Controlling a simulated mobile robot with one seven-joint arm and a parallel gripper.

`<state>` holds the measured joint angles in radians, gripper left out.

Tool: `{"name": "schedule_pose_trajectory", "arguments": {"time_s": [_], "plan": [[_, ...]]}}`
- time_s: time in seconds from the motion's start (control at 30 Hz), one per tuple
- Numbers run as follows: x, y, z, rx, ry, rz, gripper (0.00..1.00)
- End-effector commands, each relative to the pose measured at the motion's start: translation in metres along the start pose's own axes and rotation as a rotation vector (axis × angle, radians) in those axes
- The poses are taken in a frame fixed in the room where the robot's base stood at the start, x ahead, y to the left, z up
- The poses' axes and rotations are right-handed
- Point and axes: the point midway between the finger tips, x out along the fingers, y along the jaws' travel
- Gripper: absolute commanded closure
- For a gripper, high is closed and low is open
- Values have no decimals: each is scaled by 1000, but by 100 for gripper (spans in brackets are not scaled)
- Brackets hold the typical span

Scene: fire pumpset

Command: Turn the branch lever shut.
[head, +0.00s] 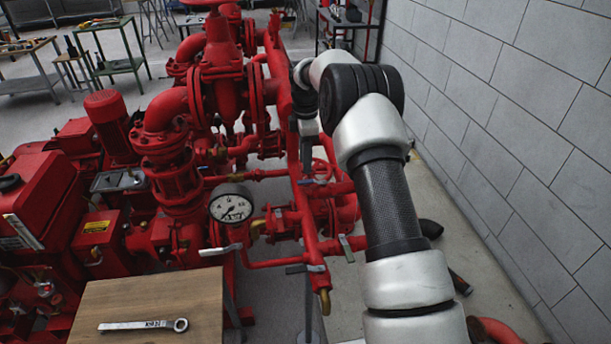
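The red pump set carries several small valve levers, and I cannot tell for certain which one is the branch lever. A small blue-grey lever (314,182) sits on a branch pipe, just below my gripper (307,166). My gripper points down beside the tall red pipe. It is small and dark here, so its fingers, and any contact with the lever, cannot be made out. Other grey levers show lower down: one on the right (346,248), one near the pipe's lower end (306,268), and a long one (221,249) below the gauge.
A white-faced pressure gauge (231,204) stands left of the pipes. A wooden board (150,290) with a spanner (143,325) is in front. A grey block wall (520,110) bounds the right side, with a strip of floor beside it. Dark pipe pieces (431,229) lie there.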

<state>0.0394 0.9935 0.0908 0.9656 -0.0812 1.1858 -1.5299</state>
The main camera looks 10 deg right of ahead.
Motion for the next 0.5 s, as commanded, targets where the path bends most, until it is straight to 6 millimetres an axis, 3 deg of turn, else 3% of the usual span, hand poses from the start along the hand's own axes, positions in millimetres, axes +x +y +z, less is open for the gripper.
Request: {"name": "schedule_pose_trajectory", "arguments": {"time_s": [0.03,0.2,0.5], "plan": [[13,-1,0,0,0,-4,66],[42,0,0,0,-1,-2,66],[62,0,0,0,-1,0,66]]}}
